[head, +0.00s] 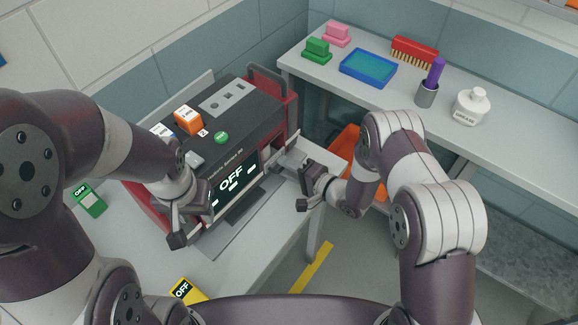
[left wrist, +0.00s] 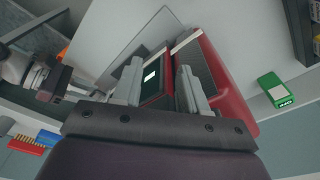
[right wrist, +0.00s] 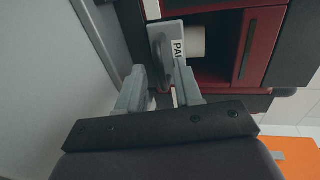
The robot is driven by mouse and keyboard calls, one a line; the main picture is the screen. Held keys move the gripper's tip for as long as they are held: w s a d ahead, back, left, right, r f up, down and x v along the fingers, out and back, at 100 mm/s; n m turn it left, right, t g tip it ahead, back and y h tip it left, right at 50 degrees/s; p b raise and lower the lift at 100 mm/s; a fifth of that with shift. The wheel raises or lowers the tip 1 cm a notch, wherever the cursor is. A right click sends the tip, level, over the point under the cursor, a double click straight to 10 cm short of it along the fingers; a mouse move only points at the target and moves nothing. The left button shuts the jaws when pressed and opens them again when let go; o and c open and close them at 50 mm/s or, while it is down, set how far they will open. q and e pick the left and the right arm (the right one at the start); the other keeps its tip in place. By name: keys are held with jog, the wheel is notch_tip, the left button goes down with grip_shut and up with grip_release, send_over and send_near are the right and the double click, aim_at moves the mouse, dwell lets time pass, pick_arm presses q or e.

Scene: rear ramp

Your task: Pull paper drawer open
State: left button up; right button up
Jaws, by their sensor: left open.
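The red and black machine (head: 235,125) stands on the grey table at the left, its screen (head: 236,178) reading OFF. The paper drawer (head: 290,160) is at its right front and stands out from the body. My left gripper (head: 186,222) is open and empty before the screen's left side.
An orange cube (head: 187,121) and a green button (head: 221,138) are on the machine's top. A grey bench (head: 440,115) at the back right holds a blue tray (head: 368,68), stamps, a brush and a bottle (head: 471,106). An orange bin (head: 348,145) stands below, behind my right arm.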

jog(key=shift+s+a, duration=0.1)
jog(key=shift+s+r, duration=0.1)
grip_shut()
dwell(1.2)
